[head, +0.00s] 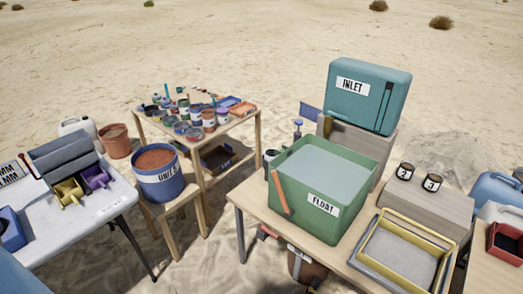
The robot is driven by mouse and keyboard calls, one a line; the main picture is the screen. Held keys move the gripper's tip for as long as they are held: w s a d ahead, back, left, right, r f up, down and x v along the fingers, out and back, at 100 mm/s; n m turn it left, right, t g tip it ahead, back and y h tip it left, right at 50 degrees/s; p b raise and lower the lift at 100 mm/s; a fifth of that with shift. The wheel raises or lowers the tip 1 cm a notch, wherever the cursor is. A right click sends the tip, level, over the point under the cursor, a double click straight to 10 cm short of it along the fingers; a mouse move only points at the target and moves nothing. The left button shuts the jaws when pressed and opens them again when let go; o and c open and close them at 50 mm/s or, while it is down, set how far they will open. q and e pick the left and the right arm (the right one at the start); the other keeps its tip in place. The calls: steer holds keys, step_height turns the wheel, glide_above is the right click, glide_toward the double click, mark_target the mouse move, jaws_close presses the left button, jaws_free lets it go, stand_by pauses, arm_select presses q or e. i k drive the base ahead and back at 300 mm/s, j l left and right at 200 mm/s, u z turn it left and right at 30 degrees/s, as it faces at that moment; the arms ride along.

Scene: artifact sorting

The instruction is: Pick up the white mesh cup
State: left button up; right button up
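I cannot clearly make out a white mesh cup. A small pale cup-like thing (271,156) stands at the left end of the right-hand wooden table, close against the green FLOAT bin (345,210). The bin hides part of it, and it is too small to tell whether it is mesh. Two dark cups with pale number labels, one on the left (405,171) and one on the right (432,182), stand on a grey-beige block. Neither of my grippers can be made out in the head view.
The wooden table (253,200) also bears a teal INLET box (368,95) on a block and a yellow-rimmed tray (372,246). A blue bucket (160,190) stands on a stool. A back table holds many small pots. A white table (75,228) is at left. Open sand lies beyond.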

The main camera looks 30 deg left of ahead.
mark_target(270, 155)
steer(key=i+j+u, duration=0.15)
steer(key=j+u, duration=0.2)
steer(key=i+j+u, duration=0.2)
steer(key=j+u, duration=0.2)
